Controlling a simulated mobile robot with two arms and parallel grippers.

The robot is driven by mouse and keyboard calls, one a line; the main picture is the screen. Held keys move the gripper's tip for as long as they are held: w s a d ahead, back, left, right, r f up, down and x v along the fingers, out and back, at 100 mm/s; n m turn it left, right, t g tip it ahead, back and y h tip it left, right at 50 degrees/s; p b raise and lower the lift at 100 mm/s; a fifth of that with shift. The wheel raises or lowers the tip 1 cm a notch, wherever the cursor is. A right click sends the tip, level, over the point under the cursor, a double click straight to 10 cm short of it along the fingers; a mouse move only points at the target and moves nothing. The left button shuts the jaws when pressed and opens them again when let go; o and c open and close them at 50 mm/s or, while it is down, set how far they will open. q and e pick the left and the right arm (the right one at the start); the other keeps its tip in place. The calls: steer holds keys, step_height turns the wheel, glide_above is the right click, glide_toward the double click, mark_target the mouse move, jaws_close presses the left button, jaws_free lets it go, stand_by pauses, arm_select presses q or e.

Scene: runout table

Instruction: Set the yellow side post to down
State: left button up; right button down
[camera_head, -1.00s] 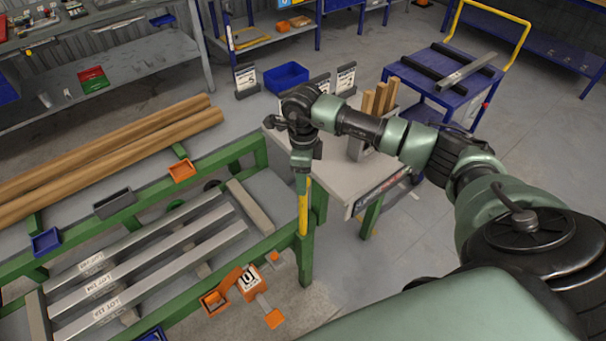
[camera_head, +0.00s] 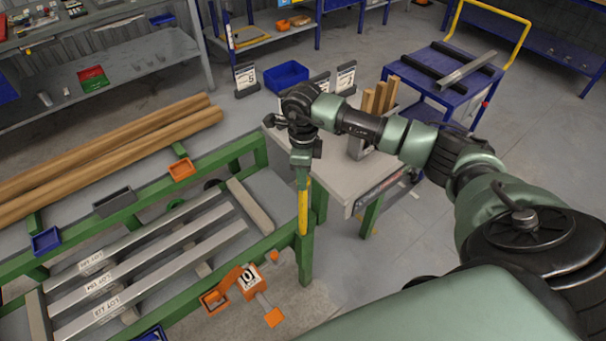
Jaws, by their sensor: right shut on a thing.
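The yellow side post (camera_head: 303,208) stands upright at the near right corner of the green runout table (camera_head: 304,262). Its lower end meets the green leg, and its upper end runs up to my right gripper (camera_head: 301,170). My right gripper points down from above and is shut on the top of the post. The wrist above hides the fingertips in part. My left gripper is not in view.
Metal bars (camera_head: 150,262) with lot labels lie on the runout table, with wooden poles (camera_head: 110,160) behind. An orange device (camera_head: 246,281) hangs at the near edge. A grey side table (camera_head: 340,185) with wooden blocks stands behind my right arm.

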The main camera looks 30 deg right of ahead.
mark_target(303, 216)
stand_by(0.8)
step_height(303, 216, down, 19)
steer(key=b, duration=1.6)
steer(key=shift+f+b, duration=0.15)
steer(key=shift+b, duration=0.25)
steer(key=shift+f, duration=0.35)
steer(key=shift+b, duration=0.3)
steer(key=shift+s, duration=0.1)
steer(key=c, duration=1.2)
jaws_free()
steer(key=shift+c, duration=0.2)
steer(key=shift+o, duration=1.2)
steer(key=shift+f, duration=0.1)
